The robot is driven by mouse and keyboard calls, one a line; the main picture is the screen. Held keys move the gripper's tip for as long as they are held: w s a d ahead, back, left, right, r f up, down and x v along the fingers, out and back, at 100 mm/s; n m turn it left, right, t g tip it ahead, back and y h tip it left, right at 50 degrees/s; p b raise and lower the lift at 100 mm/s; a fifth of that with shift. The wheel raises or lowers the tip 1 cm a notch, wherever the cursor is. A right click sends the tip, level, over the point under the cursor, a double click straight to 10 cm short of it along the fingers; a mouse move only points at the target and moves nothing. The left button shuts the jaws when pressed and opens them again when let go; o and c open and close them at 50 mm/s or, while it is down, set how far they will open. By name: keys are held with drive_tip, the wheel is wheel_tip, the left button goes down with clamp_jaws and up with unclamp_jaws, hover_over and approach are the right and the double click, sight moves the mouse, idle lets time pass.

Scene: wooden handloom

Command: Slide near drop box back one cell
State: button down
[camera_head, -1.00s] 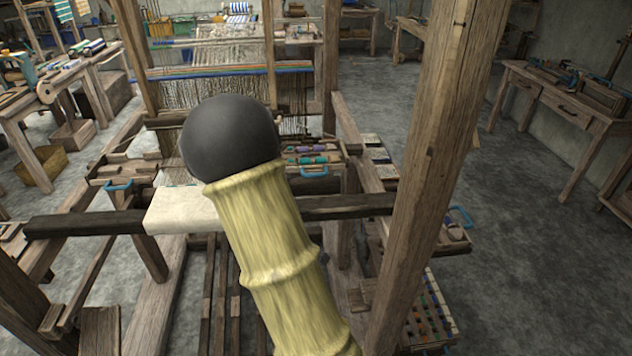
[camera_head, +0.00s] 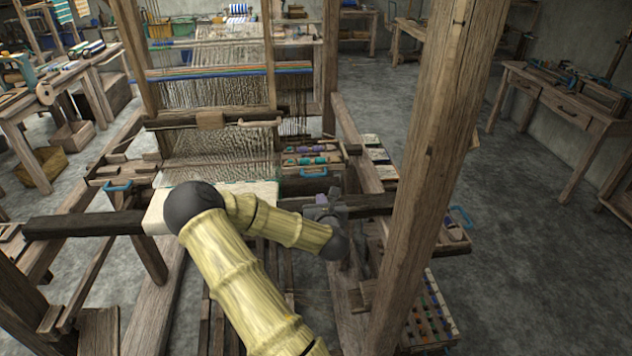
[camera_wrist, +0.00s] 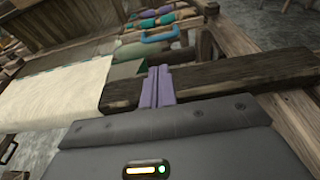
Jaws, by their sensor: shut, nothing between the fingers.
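A wooden box with coloured rolls (camera_head: 312,160) and a blue front handle (camera_head: 314,172) sits at the right of the loom's cloth. The handle also shows in the wrist view (camera_wrist: 160,34), beyond the fingertips. A second box with a blue handle (camera_head: 118,186) sits at the left. The frames do not settle which is the near drop box. My gripper (camera_head: 330,200) is over the dark front beam (camera_head: 85,223), on the near side of the right box and apart from its handle. In the wrist view its purple fingers (camera_wrist: 159,85) are shut and empty.
Cream cloth (camera_wrist: 60,95) wraps the beam left of my fingers. A thick wooden post (camera_head: 432,160) stands to the right. Another blue-handled box (camera_head: 455,232) and a peg tray (camera_head: 430,320) sit beyond it. Floor is clear farther right.

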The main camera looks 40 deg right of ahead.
drive_tip(key=shift+w+d, duration=0.1)
drive_tip(key=p+x, duration=0.4)
drive_tip(key=x, duration=0.9)
drive_tip(key=shift+w+d+f, duration=0.15)
drive_tip(key=shift+w+f, duration=0.05)
drive_tip(key=shift+w, duration=0.1)
